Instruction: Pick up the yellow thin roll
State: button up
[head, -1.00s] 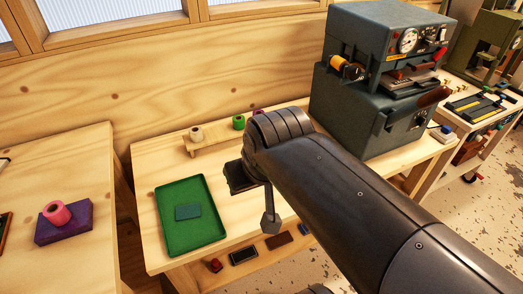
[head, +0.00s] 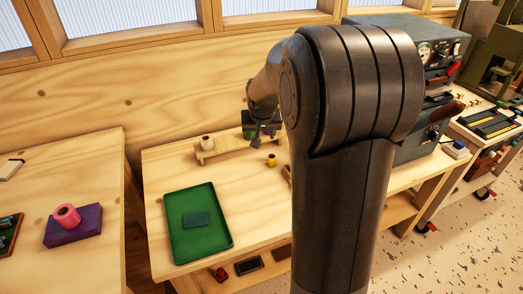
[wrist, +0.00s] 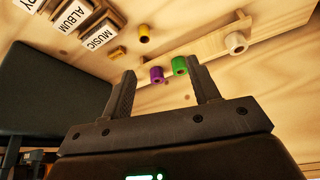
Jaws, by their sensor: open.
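The small yellow roll (head: 271,160) stands on the workbench in front of the wooden stand, right of the green tray. It also shows in the wrist view (wrist: 144,34), above and beyond the left fingertip. My gripper (wrist: 162,72) is open and empty, clear of the yellow roll. Between and beyond its fingers are a purple roll (wrist: 157,75) and a green roll (wrist: 180,66), both by the stand. In the head view my gripper (head: 260,130) is over the stand's right end, partly hidden by my arm.
A cream roll (head: 207,143) is on the stand's left end (head: 225,151). Labelled wooden blocks (wrist: 97,37) lie near the yellow roll. A pink roll (head: 66,216) sits on a purple block (head: 88,221) on the left bench.

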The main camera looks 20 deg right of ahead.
jog(key=m, duration=0.1)
send_near(272, 157)
jog(key=f, duration=0.1)
jog(key=a+f, duration=0.1)
jog(key=shift+w+f+g, duration=0.3)
jog(key=shift+w+f, duration=0.05)
jog(key=shift+d+x, duration=0.2)
jog(key=shift+x, duration=1.25)
jog(key=shift+d+x, duration=0.2)
jog(key=shift+x, duration=1.25)
jog(key=shift+r, duration=0.15)
jog(key=shift+c, duration=0.4)
jog(key=c, duration=0.9)
